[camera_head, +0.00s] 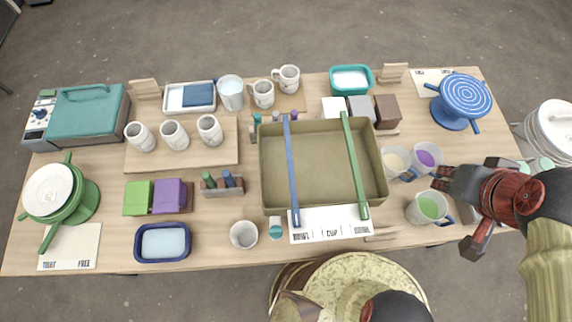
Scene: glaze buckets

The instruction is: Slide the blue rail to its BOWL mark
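The blue rail (292,170) lies across the olive tray (322,196), left of its middle. Its near end overhangs the tray's front wall at the left end of a white label strip (325,222). Several small black words are on the strip; the middle one looks like CUP, and the others are too small to read surely. A green rail (353,160) crosses the tray farther right, its near end by the strip's right end. My gripper (458,212) is at the right, well away from the blue rail, with fingers spread apart. It is beside the green-filled bucket (428,207) and appears empty.
Buckets with cream (396,161) and purple (427,158) contents stand between the tray and my gripper. A white cup (243,235) and a small teal-and-white jar (275,228) stand left of the strip. A blue turntable (463,97) is at the back right.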

